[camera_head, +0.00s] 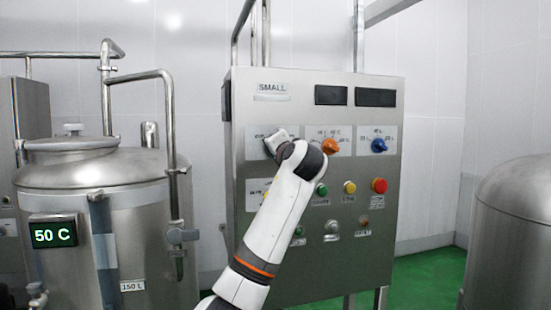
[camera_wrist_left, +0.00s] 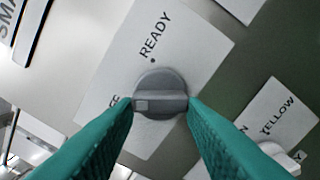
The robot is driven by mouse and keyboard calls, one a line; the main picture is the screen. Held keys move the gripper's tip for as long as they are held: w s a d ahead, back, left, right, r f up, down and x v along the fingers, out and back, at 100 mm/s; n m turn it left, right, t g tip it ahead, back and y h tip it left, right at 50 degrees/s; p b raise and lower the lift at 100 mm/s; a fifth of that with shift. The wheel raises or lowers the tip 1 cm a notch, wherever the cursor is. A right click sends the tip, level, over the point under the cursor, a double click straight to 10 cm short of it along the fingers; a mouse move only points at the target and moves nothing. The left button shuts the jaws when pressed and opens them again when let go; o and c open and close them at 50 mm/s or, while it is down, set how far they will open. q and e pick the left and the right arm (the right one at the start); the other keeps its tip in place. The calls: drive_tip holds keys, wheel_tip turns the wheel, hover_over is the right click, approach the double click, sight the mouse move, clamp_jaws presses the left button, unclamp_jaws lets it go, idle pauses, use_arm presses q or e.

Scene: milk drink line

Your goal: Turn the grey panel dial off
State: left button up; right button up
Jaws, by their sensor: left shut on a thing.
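The steel control panel (camera_head: 310,115) stands in the middle of the head view. The grey dial (camera_wrist_left: 160,92) is in the centre of the left wrist view, on a white label (camera_wrist_left: 190,50). Its bar lies roughly crosswise, with the pale mark at its left end, beside a partly covered word ending in "FE" or "FF". READY is printed above it. My left gripper (camera_wrist_left: 160,104) is shut on the dial, with one green finger on each side. In the head view my left gripper (camera_head: 272,142) is at the panel's upper left, and my arm hides the dial.
An orange dial (camera_head: 331,146) and a blue dial (camera_head: 378,146) are to the right on the panel. Below are green (camera_head: 321,189), yellow (camera_head: 349,187) and red (camera_head: 379,185) buttons. A steel tank (camera_head: 140,225) reading 50 C stands left, another tank (camera_head: 515,235) right.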

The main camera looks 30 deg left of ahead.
use_arm(q)
drive_tip(key=shift+w+f+n+b, duration=0.1)
drive_tip(key=shift+f+n+b, duration=0.2)
drive_tip(key=shift+n, duration=0.8)
drive_tip(key=shift+r, duration=0.1)
drive_tip(key=o, duration=1)
drive_tip(key=shift+r, duration=0.1)
drive_tip(key=shift+d, duration=0.1)
drive_tip(key=b+v, duration=0.5)
drive_tip(key=v, duration=0.7)
